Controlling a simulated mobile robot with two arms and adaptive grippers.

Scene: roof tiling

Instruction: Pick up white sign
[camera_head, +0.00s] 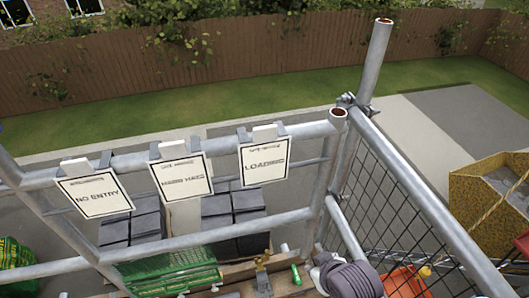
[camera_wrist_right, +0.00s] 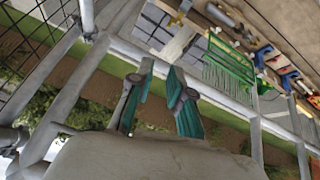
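Three white signs hang in a row from the top rail of the scaffold guardrail in the head view. The NO ENTRY sign (camera_head: 95,195) is at the left and looks tilted. The HARD HATS sign (camera_head: 182,175) is in the middle. The LOADING sign (camera_head: 264,162) is at the right, near the corner post. Each has a white tab over the rail. My right gripper (camera_wrist_right: 161,68) shows in its wrist view with two teal-padded fingers apart and nothing between them. I cannot make out either gripper clearly in the head view.
Metal rails and posts (camera_head: 378,60) surround the platform, with mesh panels at right. Dark stacked tiles (camera_head: 233,212) lie behind the rails. A yellow skip (camera_head: 485,190) stands beyond at right.

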